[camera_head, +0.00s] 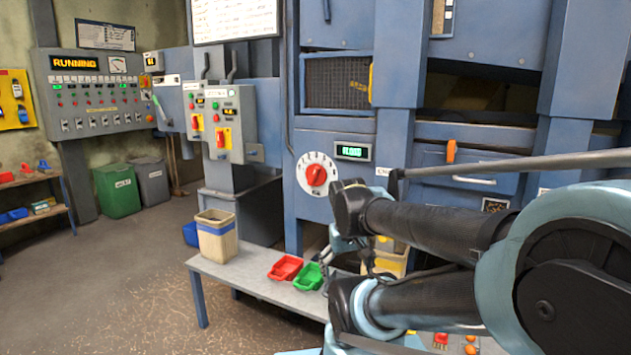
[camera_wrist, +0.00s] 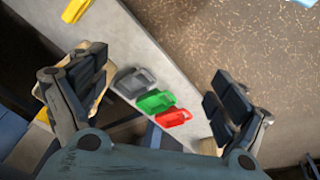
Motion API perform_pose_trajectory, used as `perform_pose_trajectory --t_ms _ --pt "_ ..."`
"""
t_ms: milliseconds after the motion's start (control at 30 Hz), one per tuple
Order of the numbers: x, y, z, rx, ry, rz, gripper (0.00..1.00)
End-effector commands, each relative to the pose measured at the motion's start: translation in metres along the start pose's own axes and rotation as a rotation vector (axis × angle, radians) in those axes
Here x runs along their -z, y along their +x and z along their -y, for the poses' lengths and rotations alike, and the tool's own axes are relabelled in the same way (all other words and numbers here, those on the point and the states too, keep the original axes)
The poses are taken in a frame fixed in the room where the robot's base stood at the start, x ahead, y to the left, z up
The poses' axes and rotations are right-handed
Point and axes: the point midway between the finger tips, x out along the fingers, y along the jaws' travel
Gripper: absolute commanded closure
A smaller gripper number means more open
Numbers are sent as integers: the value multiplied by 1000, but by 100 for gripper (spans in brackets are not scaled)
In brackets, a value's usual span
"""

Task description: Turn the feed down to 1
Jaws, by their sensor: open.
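The feed dial is a white round plate with a red knob (camera_head: 316,174) on the blue machine front, in the head view. Marks ring the knob, but they are too small to read. A small green-lit display (camera_head: 352,152) sits to the right of the dial. My gripper shows in the wrist view (camera_wrist: 155,105) with its two fingers wide apart and nothing between them touching it. It points down over the bench, and the dial is not in the wrist view. In the head view my arm reaches across the lower right, and the fingers cannot be made out clearly.
A grey bench (camera_head: 262,278) below the dial holds a beige bin (camera_head: 216,236), a red tray (camera_head: 285,268) and a green tray (camera_head: 308,277). A control panel (camera_head: 96,92) reading RUNNING stands at the left. The floor at left is open.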

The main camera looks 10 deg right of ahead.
Motion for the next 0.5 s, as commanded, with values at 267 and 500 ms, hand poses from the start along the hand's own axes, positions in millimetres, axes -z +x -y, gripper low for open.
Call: perform_pose_trajectory --t_ms 267,500 --pt "80 -12 -29 -185 -62 -92 3" --pt "154 -19 -44 -339 -121 -188 3"
